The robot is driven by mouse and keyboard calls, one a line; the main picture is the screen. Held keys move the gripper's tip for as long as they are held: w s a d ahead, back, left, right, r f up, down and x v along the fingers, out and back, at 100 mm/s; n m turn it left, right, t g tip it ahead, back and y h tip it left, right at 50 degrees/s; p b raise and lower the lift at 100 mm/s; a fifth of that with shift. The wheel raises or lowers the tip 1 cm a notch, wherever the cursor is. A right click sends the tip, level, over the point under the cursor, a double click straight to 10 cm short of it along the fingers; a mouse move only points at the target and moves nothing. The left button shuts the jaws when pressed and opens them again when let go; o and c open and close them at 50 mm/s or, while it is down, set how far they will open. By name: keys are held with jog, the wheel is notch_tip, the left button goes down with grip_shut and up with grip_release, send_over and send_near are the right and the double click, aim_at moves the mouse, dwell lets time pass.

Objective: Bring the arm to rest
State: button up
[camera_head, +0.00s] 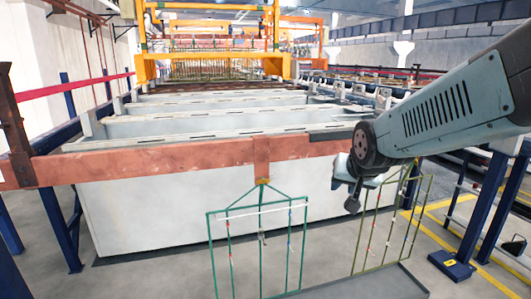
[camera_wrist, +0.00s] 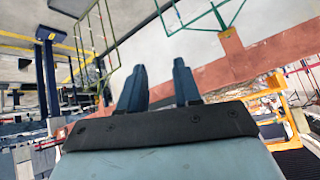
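My gripper (camera_head: 350,188) is at the end of my arm, which reaches in from the right. It is in front of the white tank (camera_head: 170,212), below the copper-coloured bar (camera_head: 150,160). In the wrist view my gripper (camera_wrist: 160,68) shows two dark fingers spread apart with nothing between them. A green rack (camera_head: 209,245) hangs at the copper-coloured bar, left of my gripper. A second, yellowish-green rack (camera_head: 432,205) is below and right of my gripper. Both racks also show in part at the top of the wrist view.
A grey flat-topped piece (camera_head: 375,287) is at the bottom, below the second rack. Blue posts (camera_head: 485,205) stand at right and a blue frame (camera_head: 62,215) at left. Orange gantries (camera_head: 145,65) stand over the tanks behind. Grey floor (camera_head: 130,275) is clear at lower left.

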jog(key=s+d+r+n+g, duration=0.1)
jog(key=s+d+r, duration=0.1)
jog(key=s, duration=0.5)
jog(key=s+d+r+n+g, duration=0.1)
jog(key=s+d+g, duration=0.1)
jog(key=s, duration=0.6)
jog(key=shift+d+r, duration=0.3)
jog(key=shift+r, duration=0.1)
